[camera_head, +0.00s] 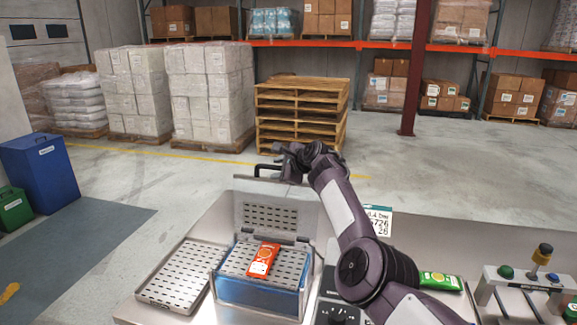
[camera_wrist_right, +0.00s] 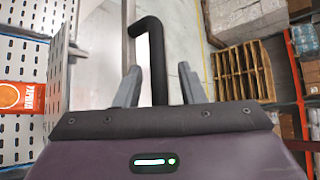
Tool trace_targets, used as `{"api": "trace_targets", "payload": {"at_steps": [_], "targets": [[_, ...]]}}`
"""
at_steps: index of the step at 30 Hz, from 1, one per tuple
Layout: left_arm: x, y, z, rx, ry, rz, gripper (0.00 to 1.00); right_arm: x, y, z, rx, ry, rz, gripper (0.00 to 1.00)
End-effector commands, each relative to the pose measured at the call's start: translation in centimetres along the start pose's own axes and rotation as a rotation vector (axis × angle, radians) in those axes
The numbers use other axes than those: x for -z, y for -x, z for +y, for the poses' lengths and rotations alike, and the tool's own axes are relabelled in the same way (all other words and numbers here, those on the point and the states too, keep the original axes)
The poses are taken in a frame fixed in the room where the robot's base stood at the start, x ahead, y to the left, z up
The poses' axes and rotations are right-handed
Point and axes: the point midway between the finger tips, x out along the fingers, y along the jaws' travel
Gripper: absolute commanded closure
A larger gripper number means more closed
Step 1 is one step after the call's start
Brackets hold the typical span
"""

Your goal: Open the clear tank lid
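The blue tank (camera_head: 258,297) stands on the metal counter, with a perforated metal tray on top. An orange packet (camera_head: 263,260) lies on that tray and shows at the left edge of the wrist view (camera_wrist_right: 22,97). The clear lid (camera_head: 243,205) stands raised, roughly upright, at the tank's back edge; its black handle (camera_head: 268,168) is at the top. My right gripper (camera_head: 288,160) is at the handle. In the wrist view the black handle (camera_wrist_right: 155,50) passes between the spread fingers (camera_wrist_right: 159,85), with gaps on both sides. My left gripper is out of view.
A perforated tray (camera_head: 178,274) lies left of the tank. A green packet (camera_head: 440,281), a dark control unit and a button box (camera_head: 530,280) are on the right. Blue (camera_head: 42,167) and green bins stand on the floor at left. Pallets (camera_head: 300,115) are farther back.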

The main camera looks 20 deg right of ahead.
Motion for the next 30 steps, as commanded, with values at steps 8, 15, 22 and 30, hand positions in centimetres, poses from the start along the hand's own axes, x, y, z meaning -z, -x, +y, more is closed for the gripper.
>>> {"api": "trace_targets", "payload": {"at_steps": [8,15,22,30], "targets": [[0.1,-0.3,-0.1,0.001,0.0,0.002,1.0,0.0,2.2,0.2,0.004,0.001,0.001,0.64],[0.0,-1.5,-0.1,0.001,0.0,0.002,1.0,0.0,4.9,0.2,0.006,0.0,0.0,0.64],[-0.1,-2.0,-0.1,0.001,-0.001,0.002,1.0,-0.1,6.7,0.1,0.004,0.0,0.001,0.64],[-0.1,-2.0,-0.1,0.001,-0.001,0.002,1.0,-0.1,7.1,0.1,0.002,0.0,0.0,0.64]]}}
